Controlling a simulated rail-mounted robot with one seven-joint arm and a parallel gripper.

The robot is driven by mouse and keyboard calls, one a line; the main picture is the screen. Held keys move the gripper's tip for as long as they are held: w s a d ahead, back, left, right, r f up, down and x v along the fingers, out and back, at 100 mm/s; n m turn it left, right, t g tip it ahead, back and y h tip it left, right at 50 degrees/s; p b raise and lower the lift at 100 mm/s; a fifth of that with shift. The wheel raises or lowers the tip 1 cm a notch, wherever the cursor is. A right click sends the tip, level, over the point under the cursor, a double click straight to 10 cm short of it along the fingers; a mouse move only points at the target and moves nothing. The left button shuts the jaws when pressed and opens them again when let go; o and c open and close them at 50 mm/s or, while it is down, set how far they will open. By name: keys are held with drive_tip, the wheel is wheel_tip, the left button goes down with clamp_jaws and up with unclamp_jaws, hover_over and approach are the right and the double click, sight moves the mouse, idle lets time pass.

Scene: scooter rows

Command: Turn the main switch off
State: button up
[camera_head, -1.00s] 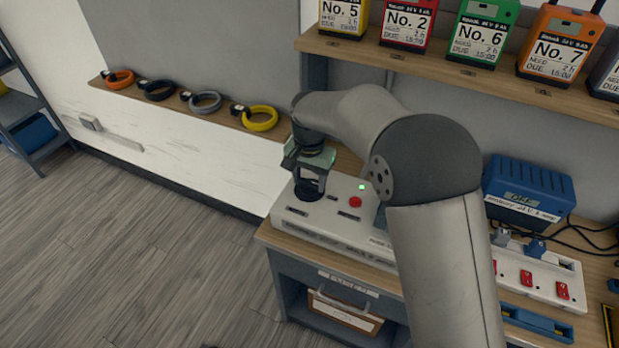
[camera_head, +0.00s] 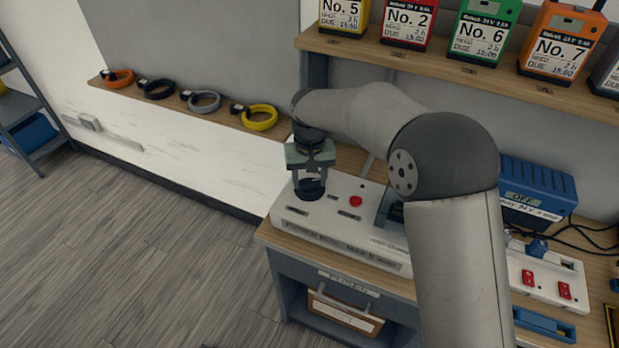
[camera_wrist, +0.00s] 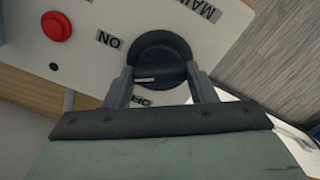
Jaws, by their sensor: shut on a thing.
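The main switch is a round black knob (camera_wrist: 160,50) on a white control box (camera_head: 350,238). My gripper (camera_head: 311,190) is over the box's left part, pointing down. In the wrist view its two fingers (camera_wrist: 160,80) are shut on the knob, one on each side. An "ON" label (camera_wrist: 110,40) sits beside the knob, and a partly hidden label, seemingly "OFF" (camera_wrist: 138,101), is near the fingers. A small lamp (camera_wrist: 54,67) near the red button (camera_wrist: 57,26) looks dark.
The red button (camera_head: 355,201) stands right of my gripper. A blue charger (camera_head: 538,188) and a power strip with red switches (camera_head: 545,278) are farther right. A shelf of numbered batteries (camera_head: 480,72) is above. Coloured rings (camera_head: 205,101) lie on the left ledge.

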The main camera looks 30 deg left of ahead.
sight(310, 181)
drive_tip(key=n, duration=0.5)
drive_tip(key=shift+n, duration=0.3)
drive_tip(key=n, duration=0.5)
drive_tip(key=shift+r+n+p, duration=0.1)
drive_tip(key=shift+n+p, duration=0.2)
drive_tip(key=o, duration=1)
wheel_tip(310, 181, up, 17)
drive_tip(key=shift+r+b, duration=0.15)
drive_tip(key=shift+b, duration=0.15)
